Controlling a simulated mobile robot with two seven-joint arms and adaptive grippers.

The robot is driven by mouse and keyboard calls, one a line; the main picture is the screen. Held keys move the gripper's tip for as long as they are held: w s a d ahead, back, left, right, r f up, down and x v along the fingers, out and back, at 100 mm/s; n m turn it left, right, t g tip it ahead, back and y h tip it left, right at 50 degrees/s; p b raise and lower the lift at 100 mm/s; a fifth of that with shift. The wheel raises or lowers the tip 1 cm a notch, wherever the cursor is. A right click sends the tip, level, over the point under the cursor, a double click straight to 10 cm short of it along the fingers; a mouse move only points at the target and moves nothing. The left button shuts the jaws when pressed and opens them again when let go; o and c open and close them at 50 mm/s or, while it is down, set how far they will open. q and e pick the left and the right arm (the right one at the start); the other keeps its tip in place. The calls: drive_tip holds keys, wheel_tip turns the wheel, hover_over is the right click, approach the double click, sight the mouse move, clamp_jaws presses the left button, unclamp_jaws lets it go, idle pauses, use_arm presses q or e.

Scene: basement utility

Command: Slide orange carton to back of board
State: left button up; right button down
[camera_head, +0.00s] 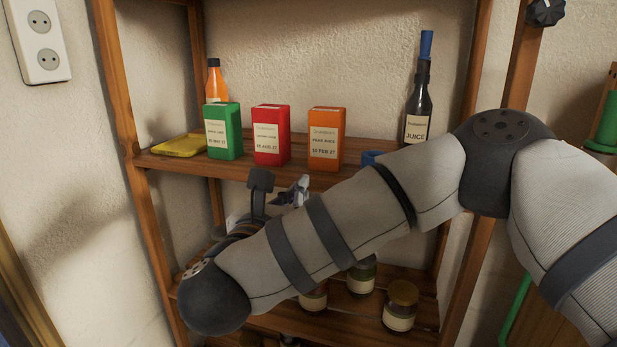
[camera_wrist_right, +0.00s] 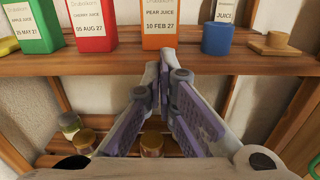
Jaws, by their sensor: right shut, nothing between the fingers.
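The orange carton (camera_head: 326,138), labelled pear juice, stands upright at the front of the wooden shelf board (camera_head: 370,150). It also shows in the right wrist view (camera_wrist_right: 159,24), where its top is cut off. My right gripper (camera_wrist_right: 168,72) is shut and empty. In the wrist view its fingertips point at the board's front edge, just below the orange carton, and appear apart from it. In the head view my right gripper (camera_head: 290,190) is partly hidden by my own arm, below the board. My left gripper is in neither view.
The red carton (camera_head: 270,135) and green carton (camera_head: 223,130) stand left of the orange one, beside a yellow tray (camera_head: 180,146). A blue cup (camera_wrist_right: 217,39) and dark juice bottle (camera_head: 417,105) are at right. Several jars (camera_head: 401,305) stand on the lower shelf. Wooden posts (camera_head: 115,100) flank the boards.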

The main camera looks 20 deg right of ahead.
sight(326, 162)
drive_tip(key=x, duration=1.3)
drive_tip(key=shift+s+d, duration=0.1)
drive_tip(key=shift+d, duration=0.2)
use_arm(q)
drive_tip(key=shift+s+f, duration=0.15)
use_arm(e)
drive_tip(key=shift+f, duration=0.1)
drive_tip(key=x, duration=0.3)
drive_tip(key=shift+w+d+f+b, duration=0.15)
drive_tip(key=shift+w+b, duration=0.15)
drive_tip(key=shift+b, duration=0.05)
drive_tip(key=shift+w+d, duration=0.1)
drive_tip(key=shift+w, duration=0.05)
drive_tip(key=shift+s, duration=0.25)
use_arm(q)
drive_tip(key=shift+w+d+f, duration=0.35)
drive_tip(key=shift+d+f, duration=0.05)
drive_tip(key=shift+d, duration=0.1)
